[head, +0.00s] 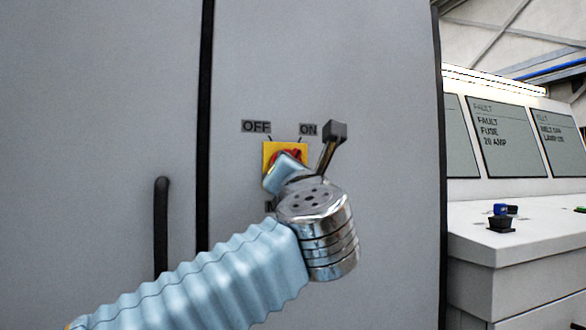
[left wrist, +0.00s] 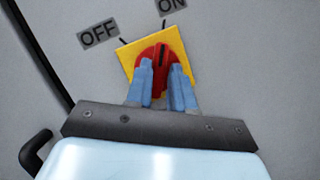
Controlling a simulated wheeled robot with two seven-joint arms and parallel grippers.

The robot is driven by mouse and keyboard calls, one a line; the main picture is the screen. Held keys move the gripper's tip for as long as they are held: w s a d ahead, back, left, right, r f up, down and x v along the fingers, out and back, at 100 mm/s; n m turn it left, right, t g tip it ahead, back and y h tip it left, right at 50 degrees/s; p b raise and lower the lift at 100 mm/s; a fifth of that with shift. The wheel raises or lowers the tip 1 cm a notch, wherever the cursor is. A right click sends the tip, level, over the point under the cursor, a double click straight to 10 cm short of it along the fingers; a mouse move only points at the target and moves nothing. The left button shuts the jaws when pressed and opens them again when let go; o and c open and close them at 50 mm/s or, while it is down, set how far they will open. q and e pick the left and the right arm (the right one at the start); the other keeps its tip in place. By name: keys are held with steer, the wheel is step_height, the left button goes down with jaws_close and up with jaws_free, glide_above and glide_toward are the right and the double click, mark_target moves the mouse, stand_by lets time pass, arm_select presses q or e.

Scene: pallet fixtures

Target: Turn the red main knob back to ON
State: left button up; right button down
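The red main knob (left wrist: 154,54) sits on a yellow plate (left wrist: 127,58) on the grey cabinet door. In the left wrist view its black mark points up towards the ON tick, with the OFF label (left wrist: 98,33) to the left and the ON label (left wrist: 171,5) above. My left gripper (left wrist: 163,72) has its two blue fingers on either side of the knob's grip, with red showing between them; it looks shut on it. In the head view the knob (head: 290,155) and the plate (head: 269,151) are partly hidden by my left gripper (head: 284,170). My right gripper is not in view.
A black vertical door handle (head: 161,225) is at the left, beside a dark door seam. A white console (head: 515,228) with fault screens (head: 503,138) and a blue-and-black control (head: 502,217) stands at the right. The door around the knob is flat and clear.

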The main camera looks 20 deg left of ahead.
arm_select(q)
steer(key=o, duration=0.3)
steer(key=shift+s, duration=0.1)
steer(key=b+v, duration=0.3)
steer(key=v, duration=1)
steer(key=shift+s+d+f, duration=0.15)
steer(key=shift+s, duration=0.1)
